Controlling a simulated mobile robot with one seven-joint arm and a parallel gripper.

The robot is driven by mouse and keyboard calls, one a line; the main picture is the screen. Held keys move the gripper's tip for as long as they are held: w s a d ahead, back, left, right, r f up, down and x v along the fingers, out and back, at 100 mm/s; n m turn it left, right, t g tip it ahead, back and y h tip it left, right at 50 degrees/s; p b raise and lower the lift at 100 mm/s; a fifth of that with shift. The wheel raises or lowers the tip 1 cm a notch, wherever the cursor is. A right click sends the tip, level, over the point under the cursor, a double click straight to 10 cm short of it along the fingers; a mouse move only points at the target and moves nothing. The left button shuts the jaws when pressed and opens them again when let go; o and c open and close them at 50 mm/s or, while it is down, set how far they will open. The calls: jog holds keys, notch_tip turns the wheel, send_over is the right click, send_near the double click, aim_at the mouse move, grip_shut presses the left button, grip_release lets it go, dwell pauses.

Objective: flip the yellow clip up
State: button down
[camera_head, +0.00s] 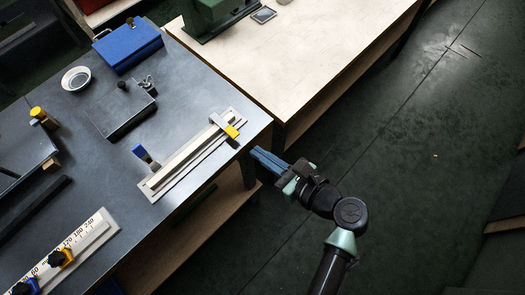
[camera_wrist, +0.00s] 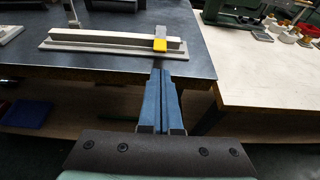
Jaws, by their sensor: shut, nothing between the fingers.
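The yellow clip (camera_head: 231,131) sits near the right end of a long light rail fixture on the dark table. It also shows in the wrist view (camera_wrist: 160,44), with a grey part (camera_wrist: 160,32) behind it. A blue clip (camera_head: 141,152) stands raised at the rail's other end. It shows at the top of the wrist view (camera_wrist: 71,12). My gripper (camera_head: 254,152) has blue fingers that are shut and empty. It is beyond the table's edge, pointing toward the yellow clip and apart from it. In the wrist view the fingertips (camera_wrist: 161,72) appear just below the clip.
The dark table (camera_head: 195,95) also holds a blue box (camera_head: 127,46), a white bowl (camera_head: 76,79), a dark flat block (camera_head: 122,112) and a scaled ruler fixture (camera_head: 88,243). A pale table (camera_head: 310,50) adjoins it. Open floor (camera_head: 430,150) lies to the right.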

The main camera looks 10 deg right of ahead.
aim_at(242, 145)
jog(key=x, duration=0.7)
jog(key=shift+w, duration=0.1)
jog(key=shift+r, duration=0.1)
